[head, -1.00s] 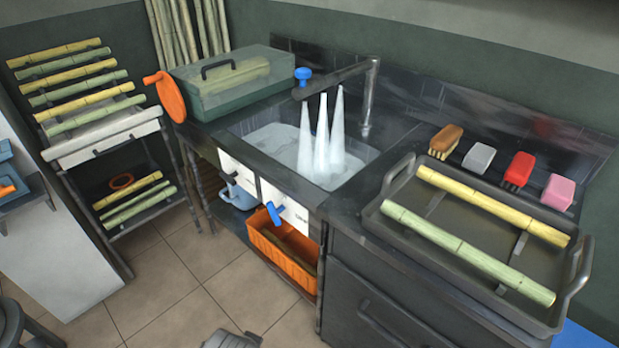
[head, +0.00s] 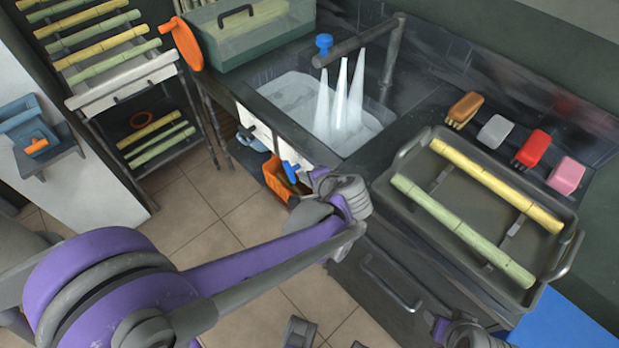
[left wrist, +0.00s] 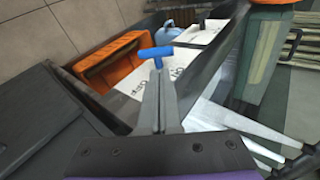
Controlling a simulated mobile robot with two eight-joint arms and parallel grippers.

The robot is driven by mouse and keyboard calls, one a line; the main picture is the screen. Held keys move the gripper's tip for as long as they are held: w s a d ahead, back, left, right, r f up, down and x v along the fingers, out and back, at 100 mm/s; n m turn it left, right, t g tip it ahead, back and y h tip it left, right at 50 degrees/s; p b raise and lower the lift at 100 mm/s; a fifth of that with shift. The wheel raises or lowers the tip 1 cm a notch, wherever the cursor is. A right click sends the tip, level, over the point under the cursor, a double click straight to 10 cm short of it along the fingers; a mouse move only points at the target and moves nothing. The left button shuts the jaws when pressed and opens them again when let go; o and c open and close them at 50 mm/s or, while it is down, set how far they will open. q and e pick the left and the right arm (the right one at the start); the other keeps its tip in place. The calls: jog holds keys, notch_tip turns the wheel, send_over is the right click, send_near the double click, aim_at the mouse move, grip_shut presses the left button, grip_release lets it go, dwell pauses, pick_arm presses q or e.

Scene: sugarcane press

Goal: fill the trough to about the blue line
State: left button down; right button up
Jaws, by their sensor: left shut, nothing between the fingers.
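The trough (head: 268,92) is a sink set in the dark counter. Three white water streams (head: 340,105) fall into it from a bar-shaped spout (head: 355,45) with a blue knob (head: 323,42). Pale water (head: 300,97) lies in the trough; I cannot make out a blue line. A blue T-shaped handle (head: 289,172) is on the front below the trough. My left gripper (left wrist: 159,80) is shut and empty, its tips close to the blue handle (left wrist: 156,54) in the left wrist view; I cannot tell whether they touch. In the head view its fingers are mostly hidden by my wrist.
An orange bin (head: 277,182) sits under the counter beside white panels. A grey tray (head: 455,215) with two canes, and several brushes (head: 533,148), lie to the right. A green lidded box (head: 260,35) stands left of the spout. Tiled floor (head: 195,215) is open at left.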

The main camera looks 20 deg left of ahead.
aim_at(288, 167)
pick_arm(q)
jog(key=x, duration=0.4)
jog(key=b+x, duration=0.1)
jog(key=x, duration=0.3)
jog(key=shift+w+a+r, duration=0.1)
jog(key=shift+w+a, duration=0.2)
jog(key=shift+a, duration=0.15)
jog(key=shift+a+r+h, duration=0.1)
jog(key=shift+h, duration=0.3)
